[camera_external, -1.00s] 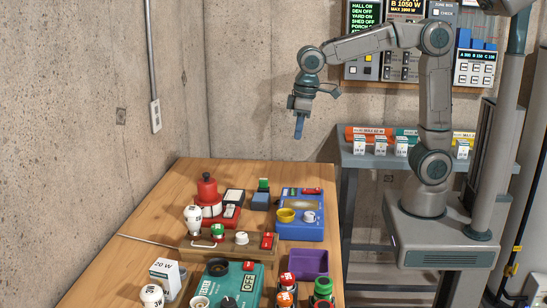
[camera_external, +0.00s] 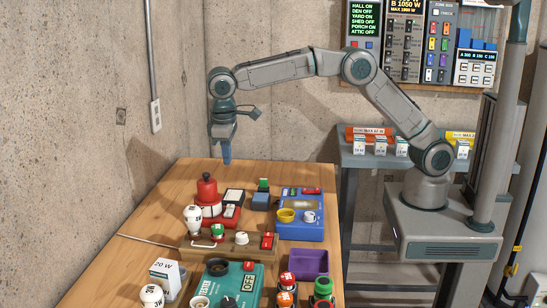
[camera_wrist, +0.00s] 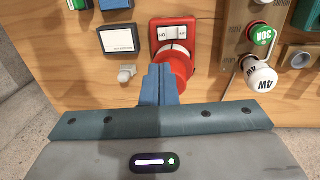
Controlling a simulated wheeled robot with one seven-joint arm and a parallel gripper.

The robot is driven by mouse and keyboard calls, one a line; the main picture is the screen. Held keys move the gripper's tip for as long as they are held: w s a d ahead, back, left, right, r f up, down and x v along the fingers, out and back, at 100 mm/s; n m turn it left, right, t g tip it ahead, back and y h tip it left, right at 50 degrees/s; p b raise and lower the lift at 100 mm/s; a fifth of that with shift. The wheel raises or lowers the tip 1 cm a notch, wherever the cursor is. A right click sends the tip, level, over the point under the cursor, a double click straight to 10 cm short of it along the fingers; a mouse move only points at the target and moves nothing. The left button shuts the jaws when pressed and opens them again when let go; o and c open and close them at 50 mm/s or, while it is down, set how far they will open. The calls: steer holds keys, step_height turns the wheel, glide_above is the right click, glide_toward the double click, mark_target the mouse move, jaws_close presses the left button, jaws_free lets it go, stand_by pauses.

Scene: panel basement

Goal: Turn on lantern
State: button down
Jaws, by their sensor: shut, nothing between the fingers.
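The red lantern (camera_external: 207,191) with a dark knob on top stands upright at the back left of the wooden table. In the wrist view the lantern (camera_wrist: 180,66) lies just beyond my fingertips, partly hidden by them. Whether the lantern is lit cannot be told. My gripper (camera_external: 227,161) is shut and empty, pointing down above the table's far edge, beyond the lantern, apparently not touching it.
A white 4W bulb (camera_external: 193,216) stands in front of the lantern. A dark-framed plate (camera_external: 234,196) and blue device (camera_external: 301,222) are to its right. A small pale knob (camera_wrist: 126,73) lies near my fingers. The concrete wall is close at left.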

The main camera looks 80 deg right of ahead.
mark_target(230, 205)
steer(key=shift+w+a+f, duration=0.15)
steer(key=f+p, duration=0.1)
steer(key=f, duration=0.3)
steer(key=d+f+p, duration=0.1)
steer(key=f, duration=0.4)
steer(key=d+f+p, duration=0.1)
steer(key=f, duration=0.4)
